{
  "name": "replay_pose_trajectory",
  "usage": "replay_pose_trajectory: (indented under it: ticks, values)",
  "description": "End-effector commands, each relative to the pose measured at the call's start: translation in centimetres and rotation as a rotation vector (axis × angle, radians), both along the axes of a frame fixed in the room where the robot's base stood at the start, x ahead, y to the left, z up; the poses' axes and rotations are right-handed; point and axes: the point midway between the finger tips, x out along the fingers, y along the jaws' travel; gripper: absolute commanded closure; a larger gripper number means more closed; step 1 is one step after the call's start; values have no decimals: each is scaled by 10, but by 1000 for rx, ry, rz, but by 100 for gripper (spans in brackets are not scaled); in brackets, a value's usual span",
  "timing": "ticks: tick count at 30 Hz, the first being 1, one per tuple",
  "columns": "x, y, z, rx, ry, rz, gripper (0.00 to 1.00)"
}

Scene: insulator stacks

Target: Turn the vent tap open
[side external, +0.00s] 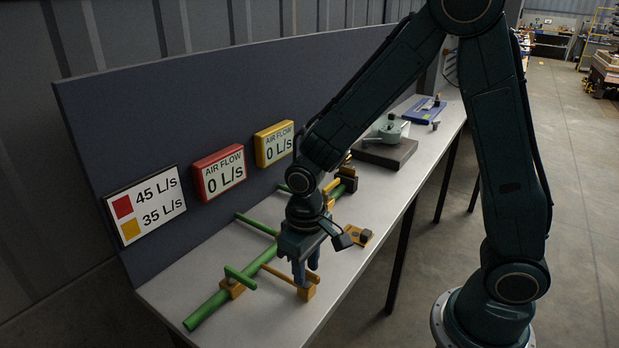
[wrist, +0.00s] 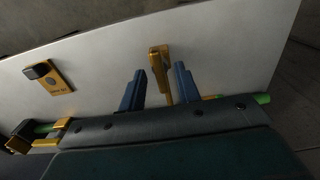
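A small yellow plate with a dark knob (side external: 355,236) lies on the bench, right of my gripper; it also shows in the wrist view (wrist: 60,80). Its label is too small to read, so I cannot tell for sure that it is the vent tap. My gripper (side external: 307,274) points down at the bench's front part, its blue fingers (wrist: 160,70) apart. An orange bar with an end block (side external: 306,292) reaches from the green pipe (side external: 208,309). In the wrist view the bar and block (wrist: 159,58) show between the fingers; contact cannot be told.
A red display (side external: 219,174) and a yellow display (side external: 274,144) both read air flow 0 L/s. A white sign (side external: 145,204) shows red 45 L/s, yellow 35 L/s. A dark block with a grey-green part (side external: 385,151) stands farther back. The bench's front edge is close to my gripper.

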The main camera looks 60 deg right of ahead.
Motion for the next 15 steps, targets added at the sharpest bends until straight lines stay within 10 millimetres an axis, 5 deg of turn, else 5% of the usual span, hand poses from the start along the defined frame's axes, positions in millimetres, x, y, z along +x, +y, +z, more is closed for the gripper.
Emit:
replay_pose_trajectory:
  ticks: [15]
  values:
    - [1, 0, 31, 1, -4, -1, 67]
